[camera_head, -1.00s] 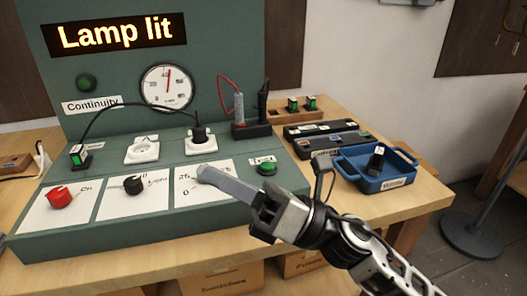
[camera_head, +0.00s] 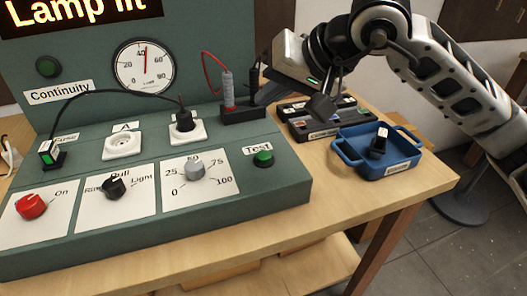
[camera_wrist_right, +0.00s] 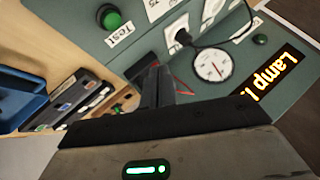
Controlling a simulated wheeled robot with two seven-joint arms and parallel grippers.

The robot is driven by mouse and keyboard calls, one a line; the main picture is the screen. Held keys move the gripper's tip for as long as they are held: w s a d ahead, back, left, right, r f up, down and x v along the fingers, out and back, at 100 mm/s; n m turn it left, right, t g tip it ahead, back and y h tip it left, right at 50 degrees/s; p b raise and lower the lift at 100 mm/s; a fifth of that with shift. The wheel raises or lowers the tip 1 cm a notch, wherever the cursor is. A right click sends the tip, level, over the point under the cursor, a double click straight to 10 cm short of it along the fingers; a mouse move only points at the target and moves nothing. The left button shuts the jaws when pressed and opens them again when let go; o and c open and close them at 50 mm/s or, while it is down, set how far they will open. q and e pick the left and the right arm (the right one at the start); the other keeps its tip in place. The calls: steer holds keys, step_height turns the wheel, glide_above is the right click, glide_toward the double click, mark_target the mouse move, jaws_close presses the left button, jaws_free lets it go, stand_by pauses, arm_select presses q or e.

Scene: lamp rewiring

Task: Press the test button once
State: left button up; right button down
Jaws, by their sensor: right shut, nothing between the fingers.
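The green test button (camera_head: 263,158) is at the right end of the green panel, beside its "Test" label (camera_head: 257,147). It also shows at the upper left in the right wrist view (camera_wrist_right: 112,19). My right gripper (camera_head: 257,97) is shut and empty, raised behind and above the button near the panel's right rear, clear of the button. In the right wrist view its fingers (camera_wrist_right: 157,85) are together and point toward the panel. The display (camera_head: 75,14) reads "Lamp lit", cut off at the top. My left gripper is not in view.
The grey dial (camera_head: 195,169), black knob (camera_head: 113,187) and red knob (camera_head: 32,206) line the panel's front. The probe holder (camera_head: 240,113) stands close to my right gripper. A blue tray (camera_head: 348,157) sits right of the panel. The table front is clear.

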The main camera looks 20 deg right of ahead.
mark_target(269, 157)
steer(key=shift+f, duration=0.1)
